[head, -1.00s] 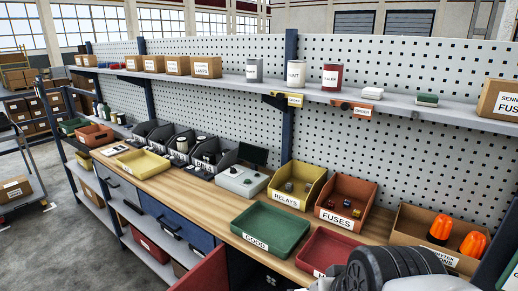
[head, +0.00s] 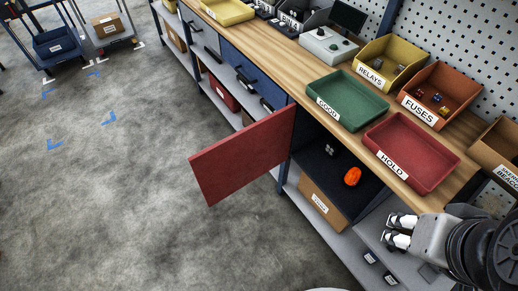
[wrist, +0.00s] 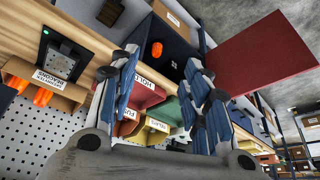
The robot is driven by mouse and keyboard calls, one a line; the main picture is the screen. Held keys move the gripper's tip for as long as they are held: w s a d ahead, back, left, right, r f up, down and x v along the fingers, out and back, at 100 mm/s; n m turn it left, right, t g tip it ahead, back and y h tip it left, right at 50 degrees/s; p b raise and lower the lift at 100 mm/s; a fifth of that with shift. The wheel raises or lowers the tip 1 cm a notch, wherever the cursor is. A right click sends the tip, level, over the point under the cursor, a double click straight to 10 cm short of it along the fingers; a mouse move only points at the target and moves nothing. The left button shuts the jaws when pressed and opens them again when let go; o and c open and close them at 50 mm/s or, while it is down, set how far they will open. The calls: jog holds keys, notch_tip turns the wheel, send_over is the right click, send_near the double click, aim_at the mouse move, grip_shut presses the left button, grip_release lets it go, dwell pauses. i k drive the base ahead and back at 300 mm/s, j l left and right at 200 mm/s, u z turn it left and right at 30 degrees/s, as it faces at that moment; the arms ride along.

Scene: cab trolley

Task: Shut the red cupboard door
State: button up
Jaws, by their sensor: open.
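The red cupboard door (head: 244,157) stands wide open under the workbench, swung out over the floor from its hinge side at the left of the cupboard. The cupboard's dark inside (head: 325,155) is exposed, with an orange object (head: 352,177) and a small grey item in it. My gripper (head: 392,232) is open and empty, low at the right of the cupboard opening, apart from the door. In the wrist view the gripper (wrist: 163,75) has its fingers spread, and the red door (wrist: 262,55) is beyond them at the upper right.
The workbench top (head: 290,65) carries a green GOOD tray (head: 348,100), a red HOLD tray (head: 410,152) and the RELAYS and FUSES bins. A cardboard box (head: 322,205) sits on the shelf below the cupboard. The grey floor (head: 130,200) left of the door is clear.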

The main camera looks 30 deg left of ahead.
aim_at(222, 169)
jog(key=j+z, duration=0.35)
jog(key=j, duration=0.4)
jog(key=j+z, duration=0.3)
jog(key=j, duration=0.45)
jog(key=k+j+z, duration=0.1)
jog(key=j+z, duration=0.25)
jog(key=j, duration=0.8)
jog(key=k+j, duration=0.15)
jog(key=j, duration=0.65)
jog(key=k+l+u, duration=0.3)
jog(key=k+u, duration=0.3)
jog(key=k+j, duration=0.05)
